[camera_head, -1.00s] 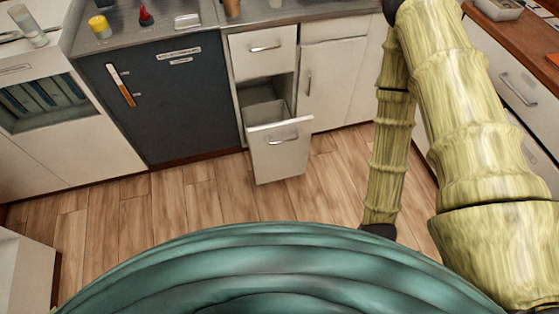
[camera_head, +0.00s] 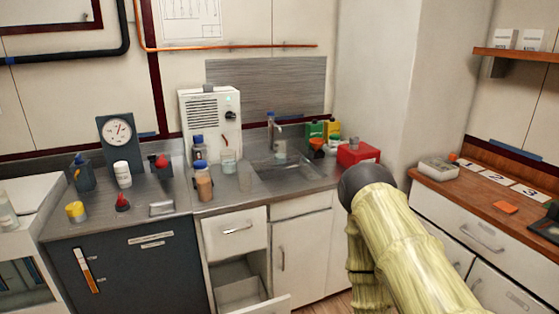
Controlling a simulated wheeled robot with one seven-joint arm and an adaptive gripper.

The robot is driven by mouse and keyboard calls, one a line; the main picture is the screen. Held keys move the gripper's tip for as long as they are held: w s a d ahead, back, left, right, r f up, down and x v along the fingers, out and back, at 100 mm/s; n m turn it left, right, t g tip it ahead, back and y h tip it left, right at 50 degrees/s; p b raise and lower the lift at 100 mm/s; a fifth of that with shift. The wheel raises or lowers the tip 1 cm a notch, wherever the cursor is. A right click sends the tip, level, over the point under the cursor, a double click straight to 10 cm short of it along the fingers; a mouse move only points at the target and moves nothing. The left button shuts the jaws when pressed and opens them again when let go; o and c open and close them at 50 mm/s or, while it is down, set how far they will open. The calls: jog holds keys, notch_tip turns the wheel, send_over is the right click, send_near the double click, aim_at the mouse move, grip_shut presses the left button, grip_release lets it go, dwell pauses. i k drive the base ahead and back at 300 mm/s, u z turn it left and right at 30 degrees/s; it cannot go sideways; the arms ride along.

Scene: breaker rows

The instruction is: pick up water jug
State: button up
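I cannot single out a water jug with certainty.
The steel counter (camera_head: 228,202) holds blue-capped bottles (camera_head: 199,151), a brown bottle (camera_head: 204,186), a white machine (camera_head: 207,115), and the sink (camera_head: 285,172). A red box (camera_head: 357,152) stands at its right. Below, an open drawer (camera_head: 245,290) juts out. A wooden counter (camera_head: 475,200) lies right.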

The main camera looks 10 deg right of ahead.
aim_at(281, 145)
jog(key=u, duration=0.55)
jog(key=i, duration=1.1)
jog(key=z, duration=0.25)
